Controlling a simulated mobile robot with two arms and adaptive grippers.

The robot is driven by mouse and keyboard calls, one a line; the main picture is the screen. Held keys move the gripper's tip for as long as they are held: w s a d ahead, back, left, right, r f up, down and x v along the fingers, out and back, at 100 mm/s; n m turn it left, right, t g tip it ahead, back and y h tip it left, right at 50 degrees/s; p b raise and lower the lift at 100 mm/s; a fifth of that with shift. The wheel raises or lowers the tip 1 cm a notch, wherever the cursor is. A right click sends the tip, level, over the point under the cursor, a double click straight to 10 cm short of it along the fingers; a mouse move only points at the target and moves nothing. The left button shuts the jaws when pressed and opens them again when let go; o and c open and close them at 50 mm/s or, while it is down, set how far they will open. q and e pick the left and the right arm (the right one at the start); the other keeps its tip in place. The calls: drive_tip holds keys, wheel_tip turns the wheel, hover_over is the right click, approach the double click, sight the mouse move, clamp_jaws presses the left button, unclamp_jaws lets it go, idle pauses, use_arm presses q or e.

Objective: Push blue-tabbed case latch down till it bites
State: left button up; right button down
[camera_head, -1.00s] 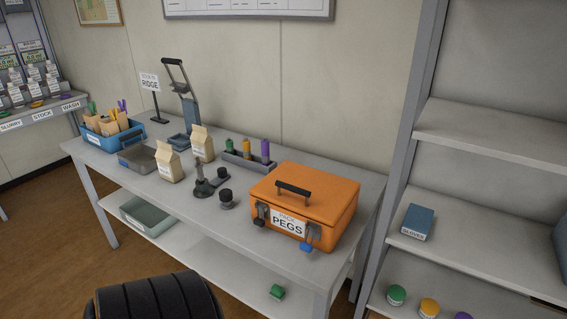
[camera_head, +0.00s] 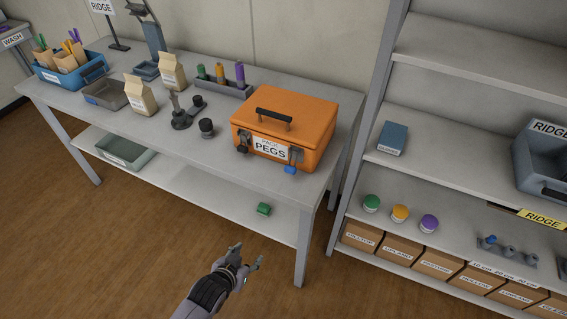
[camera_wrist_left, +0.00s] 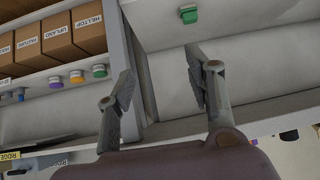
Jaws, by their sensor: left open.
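An orange case (camera_head: 292,118) labelled PEGS sits closed-looking on the bench near its right end. Its blue-tabbed latch (camera_head: 291,169) hangs at the right of the front face, with the blue tab at the bottom. A dark latch (camera_head: 242,142) is on the left of the same face. My left gripper (camera_head: 248,261) is open and empty, low in front of the bench and well apart from the case. Its fingers (camera_wrist_left: 160,88) frame the lower view in the left wrist view, with nothing between them. My right gripper is not in view.
The bench (camera_head: 200,128) holds paper bags, a dark tool, a tube rack (camera_head: 222,85) and a blue bin (camera_head: 70,68). A green block (camera_head: 264,209) lies on its lower shelf. A shelving unit (camera_head: 365,120) stands close on the right. Floor in front is clear.

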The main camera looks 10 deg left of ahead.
use_arm(q)
drive_tip(key=w+d+r+t+h+p, duration=0.1)
drive_tip(key=w+d+r+t, duration=0.1)
drive_tip(key=r, duration=1)
drive_tip(key=w+d+r+t+h+p, duration=0.1)
drive_tip(key=w+d+r, duration=0.1)
drive_tip(key=r, duration=0.9)
approach(289, 171)
drive_tip(key=shift+t, duration=0.3)
drive_tip(key=x, duration=0.9)
drive_tip(key=shift+f, duration=0.2)
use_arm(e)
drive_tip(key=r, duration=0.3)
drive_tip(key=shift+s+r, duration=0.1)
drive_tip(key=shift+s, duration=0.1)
use_arm(q)
drive_tip(key=shift+c, duration=0.5)
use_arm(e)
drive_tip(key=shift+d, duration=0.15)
